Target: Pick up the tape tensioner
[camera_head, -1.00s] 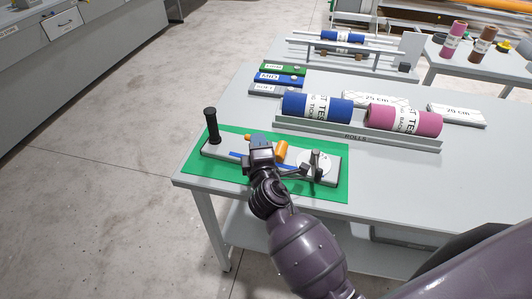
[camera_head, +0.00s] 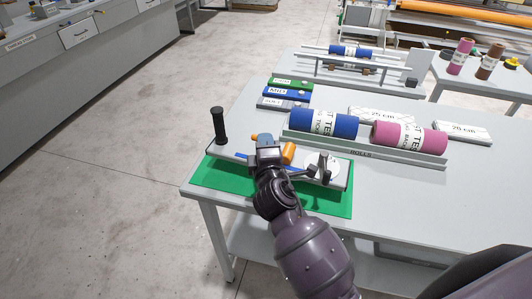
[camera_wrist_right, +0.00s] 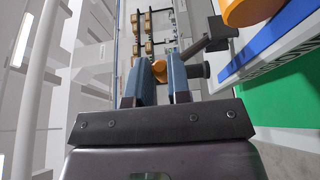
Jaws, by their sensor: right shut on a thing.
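The tape tensioner (camera_head: 228,151) is a long grey bar with an upright black handle at its left end, a blue strip, an orange drum, and a white dial with a dark lever at its right end. It appears raised a little above the green mat (camera_head: 225,181). My right gripper (camera_head: 265,142) is shut on it near the middle; the hand hides that part. In the right wrist view, the two fingers (camera_wrist_right: 163,84) close around a small part with an orange end, and the tensioner's blue strip (camera_wrist_right: 270,37) shows at upper right. My left gripper is not in view.
Behind are a rack (camera_head: 300,139) with a blue roll (camera_head: 323,123) and a pink roll (camera_head: 408,137), and labelled blocks (camera_head: 290,91) in green, blue and grey. Bare table (camera_head: 400,185) lies to the right. The table's front left corner is close to the mat.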

